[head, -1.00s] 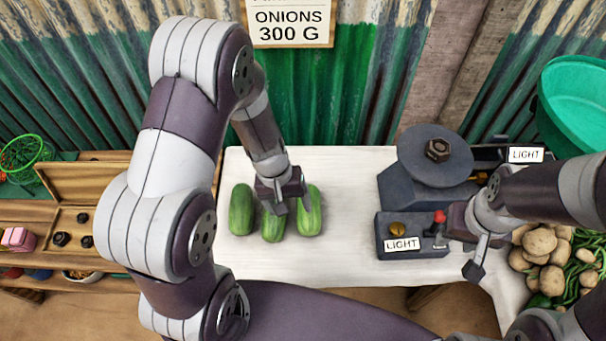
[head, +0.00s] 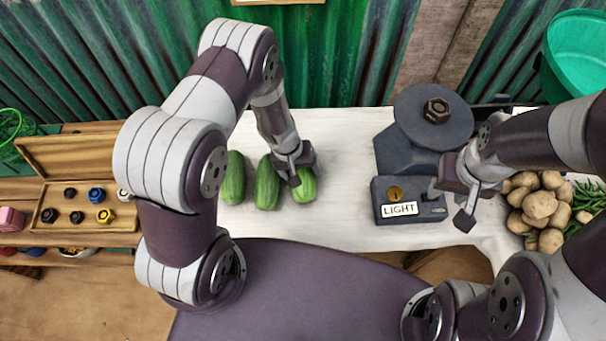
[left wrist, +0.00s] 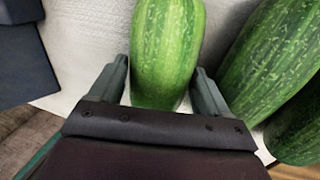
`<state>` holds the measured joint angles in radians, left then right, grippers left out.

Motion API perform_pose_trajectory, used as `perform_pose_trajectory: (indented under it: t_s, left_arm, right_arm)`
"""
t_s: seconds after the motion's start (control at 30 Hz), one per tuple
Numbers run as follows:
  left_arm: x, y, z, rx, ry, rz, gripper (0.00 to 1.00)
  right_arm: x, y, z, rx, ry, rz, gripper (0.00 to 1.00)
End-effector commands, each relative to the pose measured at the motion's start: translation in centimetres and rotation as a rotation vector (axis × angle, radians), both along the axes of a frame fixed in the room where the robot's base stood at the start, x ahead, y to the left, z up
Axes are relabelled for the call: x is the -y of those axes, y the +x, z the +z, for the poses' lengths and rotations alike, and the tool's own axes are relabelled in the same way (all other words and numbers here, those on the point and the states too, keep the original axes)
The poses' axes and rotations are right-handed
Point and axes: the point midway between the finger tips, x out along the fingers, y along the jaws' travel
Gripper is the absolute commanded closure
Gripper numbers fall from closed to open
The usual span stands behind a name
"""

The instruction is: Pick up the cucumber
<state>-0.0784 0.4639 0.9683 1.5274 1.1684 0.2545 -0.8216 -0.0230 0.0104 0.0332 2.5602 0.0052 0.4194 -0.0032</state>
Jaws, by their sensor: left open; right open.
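Three green cucumbers lie side by side on the white-covered table: a left one (head: 233,180), a middle one (head: 267,186) and a right one (head: 306,189). My left gripper (head: 293,178) is open at the right cucumber and hides part of it. In the left wrist view the open fingers (left wrist: 160,82) stand on either side of one cucumber (left wrist: 168,45), with the others to the right. Whether the fingers touch it I cannot tell.
A dark scale (head: 415,150) with a round plate and a "LIGHT" label (head: 399,209) stands right of the cucumbers. Potatoes (head: 540,205) and green beans lie at the far right. Bare white table lies between cucumbers and scale.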

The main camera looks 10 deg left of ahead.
Motion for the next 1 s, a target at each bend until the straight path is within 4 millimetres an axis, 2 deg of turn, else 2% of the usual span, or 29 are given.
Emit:
perform_pose_trajectory:
  t_s: [0.2,0.23,0.37,0.67,0.77,0.93,0.97,1.0]
  left_arm:
    - [0.1,0.0,-0.3,0.001,0.0,0.001,0.23]
    - [0.1,0.0,-0.3,0.001,0.0,0.001,0.26]
    - [0.1,0.0,-0.3,0.0,0.0,0.001,0.69]
    - [0.1,0.1,0.1,0.001,-0.001,0.0,0.69]
    - [0.1,0.2,0.9,0.003,-0.001,0.001,0.69]
    - [0.1,0.1,3.9,0.004,-0.001,0.0,0.69]
    - [0.2,0.1,4.4,0.004,-0.001,-0.001,0.69]
    - [1.3,-0.2,4.6,0.002,-0.001,-0.007,0.69]
  right_arm:
    - [0.0,0.0,0.0,0.0,0.0,0.0,0.57]
    - [0.0,0.0,0.0,0.0,0.0,0.0,0.57]
    - [0.0,0.0,0.0,0.0,0.0,0.0,0.57]
    - [0.0,0.0,0.0,0.0,0.0,0.0,0.57]
    - [0.0,0.0,0.2,0.0,0.0,0.0,0.57]
    - [0.0,0.0,0.7,0.0,0.0,0.0,0.57]
    - [0.0,0.0,0.8,0.0,0.0,0.0,0.57]
    - [0.0,0.0,0.5,0.0,0.0,0.0,0.57]
